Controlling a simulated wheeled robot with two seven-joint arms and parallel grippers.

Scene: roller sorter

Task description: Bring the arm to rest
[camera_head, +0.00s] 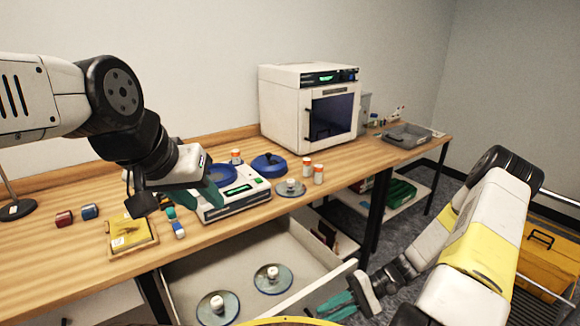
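My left arm comes in from the left over the table. Its gripper (176,200) points down beside the white sorter-like device with a green display (238,204). Its teal fingers look spread apart, and I see nothing between them. The black wrist part hides some of the gripper. My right arm, white and yellow, is at the lower right. Its gripper (327,307) hangs low, by the right edge of the open drawer (298,256), with teal fingers pointing left. Its finger gap is too small to judge. It appears to hold nothing.
Two round glass lids (217,308) with white knobs lie in the drawer. The wooden table (60,260) holds a blue lid (269,164), orange-capped bottles (318,174), small red and blue cylinders, a yellow pad (127,235) and a white oven (290,112). A yellow case (549,262) stands at right.

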